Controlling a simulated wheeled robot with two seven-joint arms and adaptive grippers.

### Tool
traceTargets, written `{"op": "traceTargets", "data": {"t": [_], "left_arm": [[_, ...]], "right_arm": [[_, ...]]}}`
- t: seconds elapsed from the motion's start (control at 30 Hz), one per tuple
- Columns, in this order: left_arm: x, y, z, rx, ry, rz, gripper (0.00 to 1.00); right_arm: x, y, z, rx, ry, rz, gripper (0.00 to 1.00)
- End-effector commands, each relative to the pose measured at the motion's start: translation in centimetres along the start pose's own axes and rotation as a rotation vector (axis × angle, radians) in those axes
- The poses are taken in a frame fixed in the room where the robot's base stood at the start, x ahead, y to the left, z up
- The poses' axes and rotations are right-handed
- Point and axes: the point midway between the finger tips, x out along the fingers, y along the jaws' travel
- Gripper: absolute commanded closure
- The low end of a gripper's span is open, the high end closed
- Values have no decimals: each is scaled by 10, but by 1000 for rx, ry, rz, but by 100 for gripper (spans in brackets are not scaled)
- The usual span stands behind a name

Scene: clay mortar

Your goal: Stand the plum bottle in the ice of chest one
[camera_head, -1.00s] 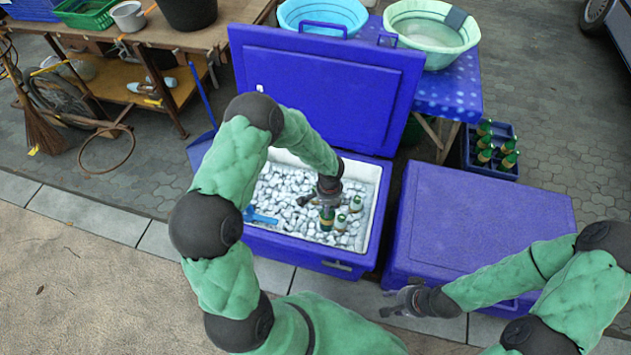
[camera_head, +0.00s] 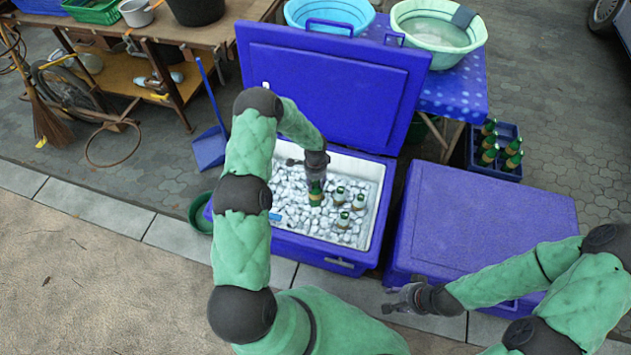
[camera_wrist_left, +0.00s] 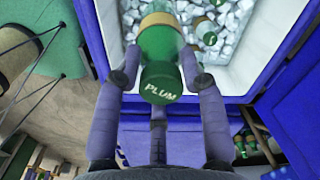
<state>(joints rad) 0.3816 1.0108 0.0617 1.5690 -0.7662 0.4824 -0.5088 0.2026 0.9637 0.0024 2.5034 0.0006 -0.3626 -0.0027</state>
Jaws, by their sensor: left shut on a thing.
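My left gripper (camera_head: 316,176) is shut on the plum bottle (camera_head: 316,194), over the ice in the open blue chest (camera_head: 340,261). In the left wrist view the fingers (camera_wrist_left: 162,82) close on both sides of the green bottle (camera_wrist_left: 160,88), which reads PLUM. It looks roughly upright. I cannot tell whether its lower end touches the ice. Several more green-capped bottles (camera_head: 343,220) stand in the ice to its right. No chest number is readable. My right gripper (camera_head: 402,299) appears open and empty, in front of the closed chest.
The raised lid (camera_head: 330,90) stands behind the ice. A blue scoop (camera_head: 275,216) lies at the ice's left side. A closed blue chest (camera_head: 485,215) stands to the right, a bottle crate (camera_head: 494,166) behind it. A green bucket (camera_head: 201,222) is left.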

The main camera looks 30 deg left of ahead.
Motion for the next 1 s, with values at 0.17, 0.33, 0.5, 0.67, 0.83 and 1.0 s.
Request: {"op": "traceTargets", "data": {"t": [0.17, 0.33, 0.5, 0.67, 0.83, 1.0], "left_arm": [[16, -1, 0, -1, 1, -2, 92], [34, 0, 0, -2, 1, -2, 92], [51, 0, 0, -2, 1, -1, 92], [67, 0, -1, -2, 1, -2, 92], [84, 0, -1, -2, 0, -2, 92], [101, 0, -1, -3, 1, -2, 92]], "right_arm": [[10, 4, 0, 0, 0, 0, 60], [20, 7, -1, 0, 0, 0, 60], [30, 10, -1, 0, 0, 0, 60], [38, 14, -1, 0, 0, 0, 60], [48, 17, -2, 0, 0, 0, 60], [57, 20, -2, 0, 0, 0, 60]]}}
